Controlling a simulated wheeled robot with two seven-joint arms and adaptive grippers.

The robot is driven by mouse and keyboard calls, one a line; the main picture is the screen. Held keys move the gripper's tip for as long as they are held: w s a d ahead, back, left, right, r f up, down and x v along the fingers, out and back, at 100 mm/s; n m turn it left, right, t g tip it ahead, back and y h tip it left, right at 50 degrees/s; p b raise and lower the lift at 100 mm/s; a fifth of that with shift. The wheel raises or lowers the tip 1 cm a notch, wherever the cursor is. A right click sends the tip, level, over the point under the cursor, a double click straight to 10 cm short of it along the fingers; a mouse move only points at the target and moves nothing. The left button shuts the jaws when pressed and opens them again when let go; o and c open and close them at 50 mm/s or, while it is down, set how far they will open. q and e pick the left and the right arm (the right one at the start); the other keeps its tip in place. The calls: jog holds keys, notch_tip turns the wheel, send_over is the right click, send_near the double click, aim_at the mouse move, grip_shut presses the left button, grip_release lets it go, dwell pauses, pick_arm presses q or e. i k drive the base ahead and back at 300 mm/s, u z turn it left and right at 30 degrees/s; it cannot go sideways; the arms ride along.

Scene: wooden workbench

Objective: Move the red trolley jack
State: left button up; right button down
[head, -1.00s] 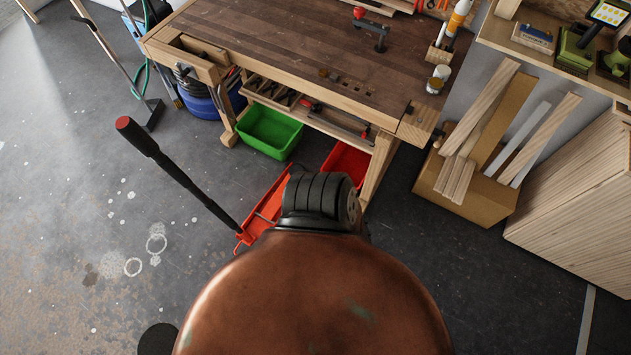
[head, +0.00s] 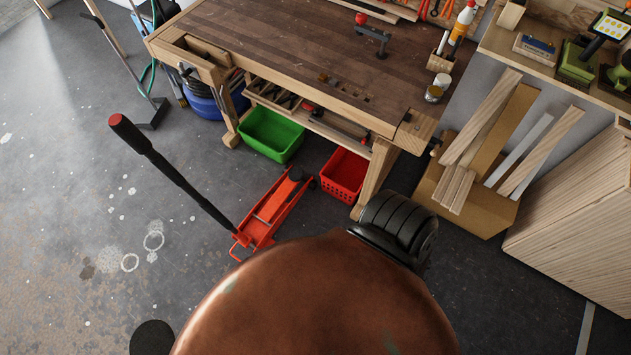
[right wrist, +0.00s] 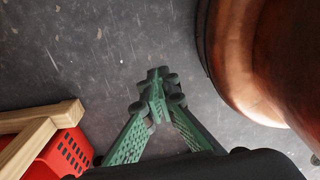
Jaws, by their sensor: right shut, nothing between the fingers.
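The red trolley jack (head: 268,212) stands on the grey floor in front of the workbench, left of the red crate, in the head view. Its long black handle (head: 178,180) with a red end slants up to the left. The jack's wheeled far end points at the bench. My right gripper (right wrist: 156,82) has green fingers, shut with nothing between them, above bare floor in the right wrist view. The jack does not show in that view. My left gripper is not in view.
The workbench (head: 290,40) stands behind the jack. A green bin (head: 270,133) and a red crate (head: 343,175) sit below it. The crate also shows in the right wrist view (right wrist: 72,152), beside a wooden leg (right wrist: 40,135). Floor left of the jack is open.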

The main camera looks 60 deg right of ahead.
aim_at(263, 221)
jog(key=z, duration=0.05)
jog(key=i, duration=1)
